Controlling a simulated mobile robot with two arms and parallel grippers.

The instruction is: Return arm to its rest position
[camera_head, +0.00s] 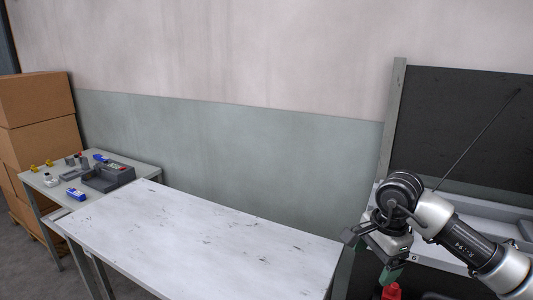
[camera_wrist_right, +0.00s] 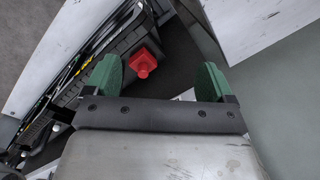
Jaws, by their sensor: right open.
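My right gripper (camera_head: 377,262) is at the right of the head view, held up beside the right end of the white table. In the right wrist view its two green fingers (camera_wrist_right: 158,80) stand wide apart with nothing between them. My right arm (camera_head: 470,245) comes in from the right, bent, with the gripper pointing down. My left gripper is not in either view.
The long white table (camera_head: 200,240) is bare. A side table at left holds a grey bin (camera_head: 107,177) and several small parts. Stacked cardboard boxes (camera_head: 38,120) stand behind it. A red object (camera_wrist_right: 144,62) lies below the right gripper. A dark panel (camera_head: 460,130) stands at right.

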